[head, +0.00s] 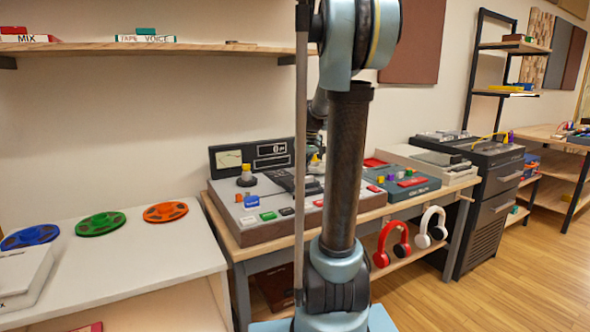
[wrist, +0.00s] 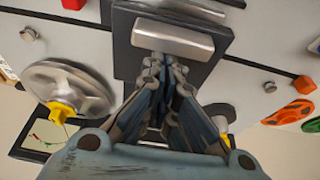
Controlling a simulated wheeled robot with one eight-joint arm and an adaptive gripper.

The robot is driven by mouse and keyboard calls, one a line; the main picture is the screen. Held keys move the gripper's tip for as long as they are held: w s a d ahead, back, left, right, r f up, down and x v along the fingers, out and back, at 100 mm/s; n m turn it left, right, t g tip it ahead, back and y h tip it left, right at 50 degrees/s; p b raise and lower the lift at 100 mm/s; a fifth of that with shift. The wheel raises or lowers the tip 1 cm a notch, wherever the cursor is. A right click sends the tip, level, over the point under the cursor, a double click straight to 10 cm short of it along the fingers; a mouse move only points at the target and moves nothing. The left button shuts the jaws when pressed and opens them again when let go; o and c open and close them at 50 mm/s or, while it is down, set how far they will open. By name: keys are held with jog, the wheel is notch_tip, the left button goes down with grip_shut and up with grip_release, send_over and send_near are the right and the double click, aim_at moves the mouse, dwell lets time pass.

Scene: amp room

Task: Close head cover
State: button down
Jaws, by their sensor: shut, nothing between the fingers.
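The tape machine (head: 262,226) stands on the wooden bench, with a dark hinged-looking piece, apparently the head cover (head: 284,178), near its middle. In the wrist view a dark plate, apparently the same cover (wrist: 125,58), carries a pale silver block (wrist: 172,38). My gripper (wrist: 165,62) is shut and empty, its fingertips over the plate just below the silver block. I cannot tell whether they touch it. In the head view my arm hides most of the gripper and part of the machine. The cover's exact angle is not clear.
A silver disc with a yellow knob (wrist: 62,108) lies beside the gripper in the wrist view. A meter panel (head: 250,157) rises behind the machine. A smaller teal device (head: 400,184) stands to the right. Coloured reels (head: 101,224) lie on the white table at left.

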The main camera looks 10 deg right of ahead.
jog(key=shift+s+d, duration=0.2)
jog(key=shift+s, duration=0.4)
jog(key=shift+s+d, duration=0.2)
jog(key=shift+s, duration=0.35)
jog(key=shift+f, duration=0.1)
jog(key=w, duration=0.2)
jog(key=w+a, duration=0.1)
jog(key=w, duration=0.1)
jog(key=shift+w+a, duration=0.1)
jog(key=shift+a, duration=0.05)
jog(key=a+v, duration=0.1)
jog(key=v, duration=0.9)
jog(key=shift+m+g+h, duration=0.3)
jog(key=shift+m, duration=0.5)
jog(key=s+a+f, duration=0.1)
jog(key=s+f, duration=0.2)
jog(key=s, duration=0.3)
jog(key=s+a+f, duration=0.1)
jog(key=s+f, duration=0.2)
jog(key=s, duration=0.3)
jog(key=s+f, duration=0.3)
jog(key=s, duration=0.3)
jog(key=shift+a+f, duration=0.25)
jog(key=shift+a, duration=0.15)
jog(key=s+f+m, duration=0.1)
jog(key=s+f, duration=1.2)
jog(key=s, duration=0.1)
jog(key=shift+s+a+f+m+g+h, duration=0.25)
jog(key=shift+s+f+m+g+h, duration=0.05)
jog(key=shift+m+g, duration=0.1)
